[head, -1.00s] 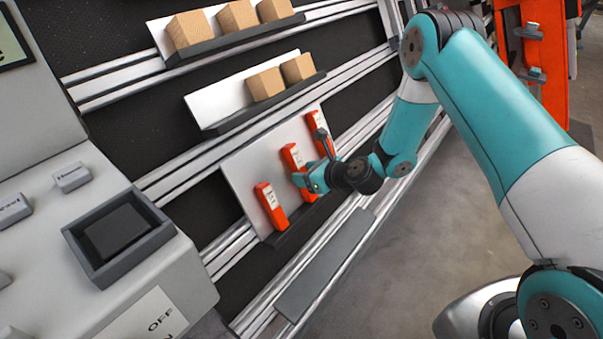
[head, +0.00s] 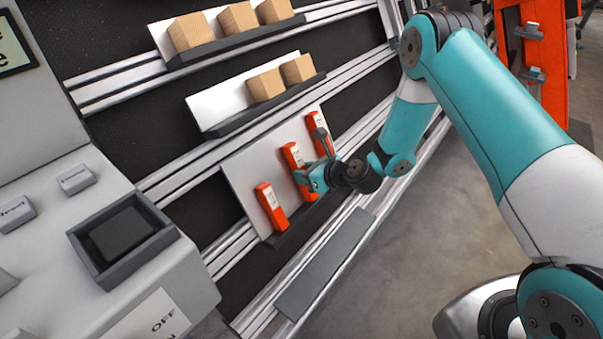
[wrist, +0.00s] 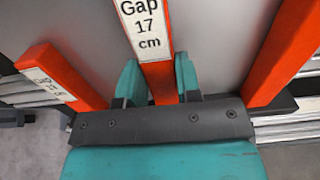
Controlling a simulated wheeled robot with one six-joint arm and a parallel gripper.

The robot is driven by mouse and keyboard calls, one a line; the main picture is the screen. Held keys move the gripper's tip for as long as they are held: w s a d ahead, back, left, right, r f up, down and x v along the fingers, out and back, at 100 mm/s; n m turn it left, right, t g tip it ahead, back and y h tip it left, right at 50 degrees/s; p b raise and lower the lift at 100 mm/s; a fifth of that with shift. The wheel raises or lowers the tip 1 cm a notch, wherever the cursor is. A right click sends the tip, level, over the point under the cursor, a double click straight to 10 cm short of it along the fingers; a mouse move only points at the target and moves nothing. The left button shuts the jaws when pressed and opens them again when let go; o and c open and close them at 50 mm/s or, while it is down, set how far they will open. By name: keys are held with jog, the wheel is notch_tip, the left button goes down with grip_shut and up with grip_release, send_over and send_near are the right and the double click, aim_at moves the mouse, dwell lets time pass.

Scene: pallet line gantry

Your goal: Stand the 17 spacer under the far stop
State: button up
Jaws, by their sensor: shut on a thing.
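The 17 spacer (wrist: 150,45) is an orange bar with a white label reading "Gap 17 cm". It stands in the middle of three orange spacers on the lowest rack shelf, and also shows in the head view (head: 292,157). My gripper (wrist: 158,85) is shut on its lower part, one teal finger on each side. In the head view my gripper (head: 311,174) is at the shelf front, in front of the middle spacer. The far stop cannot be made out in these views.
Another spacer (head: 270,206) stands left of the held one, and a third (head: 318,132) right of it, both close by. Wooden blocks (head: 265,85) stand on the shelves above. A grey control console (head: 90,220) with an open-topped box (head: 124,240) is at left.

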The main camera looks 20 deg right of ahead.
jog(key=shift+s+d+r, duration=0.1)
jog(key=shift+r, duration=0.05)
jog(key=p+v, duration=0.2)
jog(key=v, duration=0.8)
jog(key=shift+s+d, duration=0.2)
jog(key=shift+s, duration=0.05)
jog(key=shift+r, duration=0.15)
